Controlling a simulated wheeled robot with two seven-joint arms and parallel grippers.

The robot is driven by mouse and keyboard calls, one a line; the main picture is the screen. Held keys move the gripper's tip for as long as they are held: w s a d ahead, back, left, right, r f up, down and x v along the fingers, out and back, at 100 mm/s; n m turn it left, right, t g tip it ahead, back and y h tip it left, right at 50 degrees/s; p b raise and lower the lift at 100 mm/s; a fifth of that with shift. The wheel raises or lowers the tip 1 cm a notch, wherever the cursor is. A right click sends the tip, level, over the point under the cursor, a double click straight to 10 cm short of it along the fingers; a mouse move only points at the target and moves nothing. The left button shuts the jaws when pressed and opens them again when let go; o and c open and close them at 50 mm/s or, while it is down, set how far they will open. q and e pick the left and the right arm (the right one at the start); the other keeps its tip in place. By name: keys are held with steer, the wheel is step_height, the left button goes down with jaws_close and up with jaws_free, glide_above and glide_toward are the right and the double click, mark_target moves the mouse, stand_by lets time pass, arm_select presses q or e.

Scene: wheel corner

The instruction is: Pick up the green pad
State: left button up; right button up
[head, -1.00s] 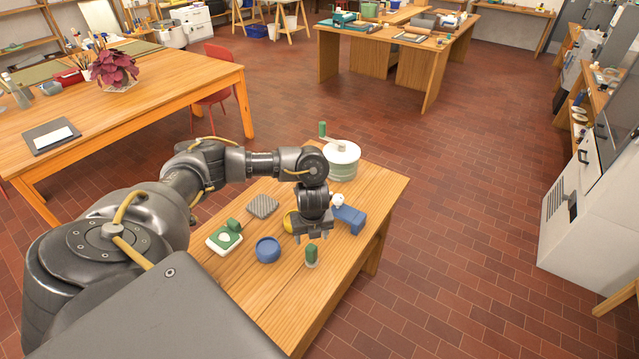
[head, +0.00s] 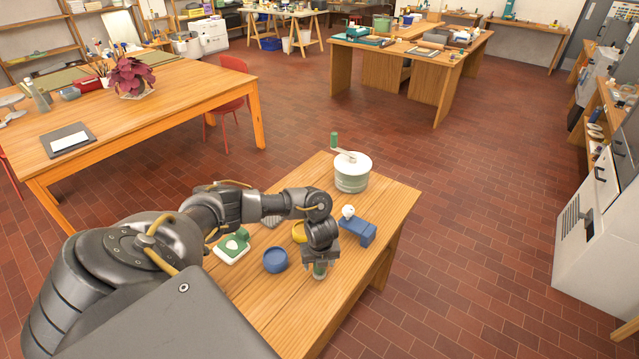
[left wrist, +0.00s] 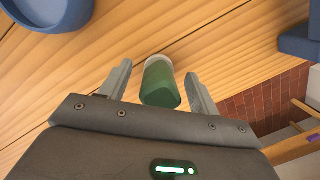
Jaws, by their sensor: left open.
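A short green piece with a pale end, which I take to be the green pad (left wrist: 161,84), stands on the small wooden table near its front right edge. In the left wrist view it lies between the two fingers of my left gripper (left wrist: 160,82), with gaps on both sides. The gripper is open and apart from it. In the head view, the gripper (head: 320,260) is right over the green pad (head: 320,271) and hides most of it. My right gripper is not in view.
A white drum with a green handle (head: 352,175) stands behind. The table's right edge is near.

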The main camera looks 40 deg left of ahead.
arm_select(q)
steer(key=shift+c, duration=0.4)
steer(key=c, duration=1)
steer(key=shift+w+r, duration=0.1)
steer(key=shift+r, duration=0.35)
steer(key=r, duration=0.1)
steer(key=d+r, duration=0.1)
steer(key=r, duration=0.1)
steer(key=shift+s+d+r, duration=0.15)
steer(key=shift+s+r, duration=0.15)
steer(key=s+d+r+p, duration=0.3)
steer(key=s+d+r, duration=0.3)
steer(key=d, duration=0.5)
step_height(320, 180, up, 2)
steer(key=shift+s+r+p, duration=0.15)
steer(key=shift+r+p, duration=0.1)
steer(key=shift+p, duration=0.05)
